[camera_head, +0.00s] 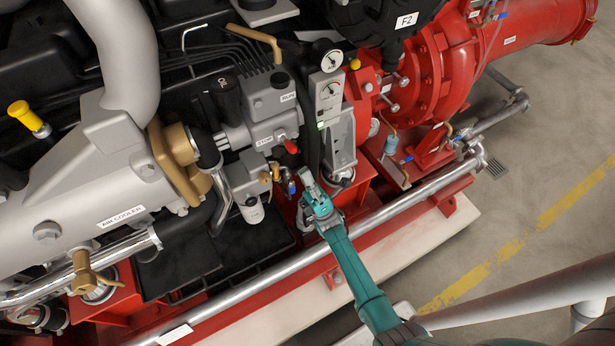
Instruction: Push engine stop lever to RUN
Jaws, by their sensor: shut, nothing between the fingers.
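The engine stop lever (291,147) shows as a small red-tipped lever on the front of the grey pump housing (270,115). Its red tip lies just right of the white STOP label (264,142). A smaller label that seems to read RUN (288,97) is higher on the same housing. My gripper (306,177) is shut and empty. It is below and slightly right of the red tip in the picture, with a visible gap between them. How far apart they are in depth I cannot tell.
Two pressure gauges (331,75) stand on a grey panel right of the lever. A silver rail (400,208) runs along the front of the red base. The floor (530,200) at right is clear.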

